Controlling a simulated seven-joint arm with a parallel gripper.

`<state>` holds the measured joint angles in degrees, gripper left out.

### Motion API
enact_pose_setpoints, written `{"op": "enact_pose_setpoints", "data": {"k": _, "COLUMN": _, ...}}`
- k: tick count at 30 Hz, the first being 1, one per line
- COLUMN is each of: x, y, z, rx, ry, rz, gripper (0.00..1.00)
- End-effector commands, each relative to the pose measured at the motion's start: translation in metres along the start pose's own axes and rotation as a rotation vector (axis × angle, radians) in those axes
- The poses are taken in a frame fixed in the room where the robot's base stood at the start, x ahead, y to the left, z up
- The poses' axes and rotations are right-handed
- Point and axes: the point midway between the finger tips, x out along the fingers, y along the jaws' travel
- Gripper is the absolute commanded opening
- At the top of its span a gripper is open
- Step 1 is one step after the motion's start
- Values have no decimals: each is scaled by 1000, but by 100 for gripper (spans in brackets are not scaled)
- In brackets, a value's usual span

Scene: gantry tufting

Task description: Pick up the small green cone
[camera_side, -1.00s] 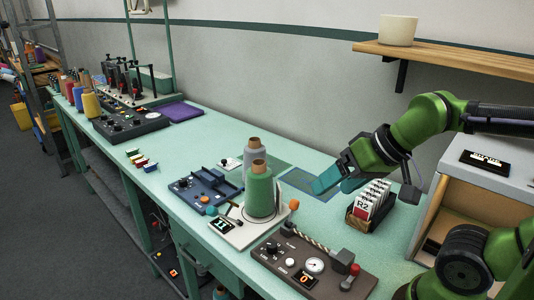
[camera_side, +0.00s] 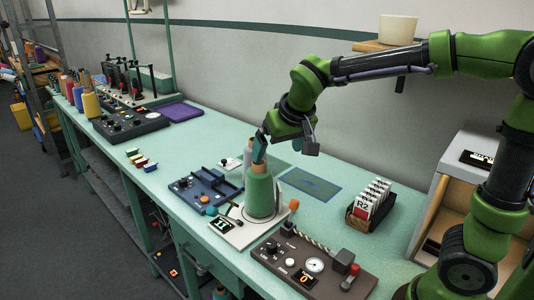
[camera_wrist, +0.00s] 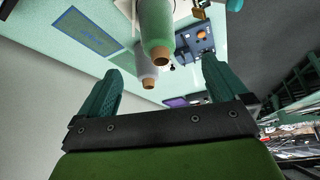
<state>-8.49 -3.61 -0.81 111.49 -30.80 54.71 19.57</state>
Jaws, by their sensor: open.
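The green cone (camera_side: 259,194) stands upright on a white plate with a small display, its top just below my gripper (camera_side: 260,150) in the side view. In the wrist view the green cone (camera_wrist: 156,22) shows its brown tip ahead, between the lines of the two fingers. My gripper (camera_wrist: 164,67) is open with nothing between its teal fingers. A grey cone (camera_wrist: 147,69) stands beside the green one. In the side view it is mostly hidden behind the green cone and my gripper. I cannot tell whether a finger touches either cone.
A card box (camera_side: 370,204) stands right. The blue mat (camera_side: 310,184) is bare. A wooden shelf (camera_side: 372,46) juts from the wall.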

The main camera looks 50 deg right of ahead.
Motion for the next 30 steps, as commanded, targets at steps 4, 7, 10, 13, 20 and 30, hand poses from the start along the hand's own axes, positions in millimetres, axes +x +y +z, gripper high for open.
{"op": "enact_pose_setpoints", "data": {"k": 4, "x": -6, "y": 4, "z": -30, "rx": 52, "ry": 74, "rz": 46, "gripper": 100}}
{"op": "enact_pose_setpoints", "data": {"k": 7, "x": 5, "y": 6, "z": -29, "rx": 70, "ry": 68, "rz": 49, "gripper": 100}}
{"op": "enact_pose_setpoints", "data": {"k": 10, "x": 24, "y": 6, "z": -29, "rx": 68, "ry": 66, "rz": 49, "gripper": 100}}
{"op": "enact_pose_setpoints", "data": {"k": 13, "x": 47, "y": 7, "z": -30, "rx": 68, "ry": 64, "rz": 49, "gripper": 100}}
{"op": "enact_pose_setpoints", "data": {"k": 20, "x": 92, "y": 10, "z": -34, "rx": 68, "ry": 67, "rz": 48, "gripper": 100}}
{"op": "enact_pose_setpoints", "data": {"k": 30, "x": 122, "y": 9, "z": -37, "rx": 68, "ry": 67, "rz": 47, "gripper": 100}}
